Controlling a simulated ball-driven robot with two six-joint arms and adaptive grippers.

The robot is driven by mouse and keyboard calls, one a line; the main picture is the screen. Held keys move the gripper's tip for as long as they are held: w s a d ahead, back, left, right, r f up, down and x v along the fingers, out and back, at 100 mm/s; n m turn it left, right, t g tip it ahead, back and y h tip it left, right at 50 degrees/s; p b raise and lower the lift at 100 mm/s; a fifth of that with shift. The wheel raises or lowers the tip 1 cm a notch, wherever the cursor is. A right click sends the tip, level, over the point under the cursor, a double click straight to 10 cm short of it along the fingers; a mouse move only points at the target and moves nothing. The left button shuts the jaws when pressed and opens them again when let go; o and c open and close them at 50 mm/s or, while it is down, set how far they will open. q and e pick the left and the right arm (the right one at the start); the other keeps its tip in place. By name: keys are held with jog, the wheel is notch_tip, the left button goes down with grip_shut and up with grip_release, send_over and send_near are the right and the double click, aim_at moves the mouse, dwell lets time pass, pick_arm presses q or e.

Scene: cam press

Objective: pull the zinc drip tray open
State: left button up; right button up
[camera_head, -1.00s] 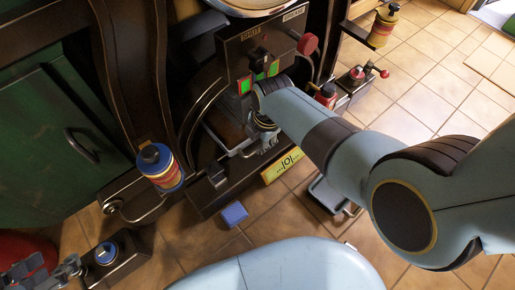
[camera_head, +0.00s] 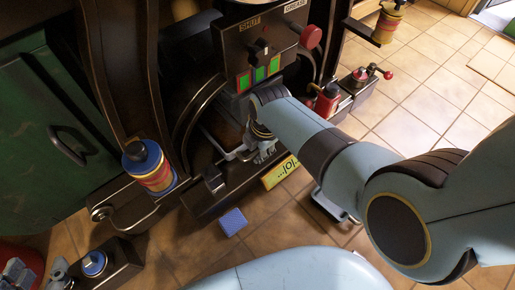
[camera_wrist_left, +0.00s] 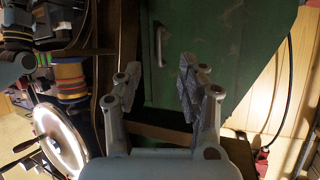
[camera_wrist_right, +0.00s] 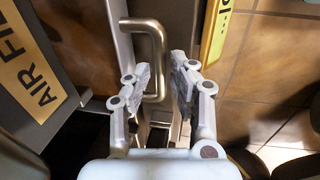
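The zinc drip tray (camera_head: 222,128) sits low in the dark press. Its pale handle (camera_head: 236,153) faces me, and much of the tray is hidden in shadow and behind my right arm. In the right wrist view the U-shaped metal handle (camera_wrist_right: 159,55) stands out from the tray's grey front edge (camera_wrist_right: 121,40). My right gripper (camera_head: 264,155) is at the handle. Its fingers (camera_wrist_right: 161,65) are apart, one on each side of the handle's outer bar, with visible gaps. My left gripper (camera_head: 28,278) is at the lower left, partly cut off; its open fingers (camera_wrist_left: 158,82) are empty.
A green cabinet (camera_head: 50,120) stands at the left. A striped spool (camera_head: 152,168) and a blue-topped button box (camera_head: 105,265) are at the lower left. A blue block (camera_head: 232,221) and a yellow sign (camera_head: 281,171) are in front of the press. Tiled floor is free at the right.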

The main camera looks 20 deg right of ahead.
jog(key=shift+c, duration=0.2)
grip_shut()
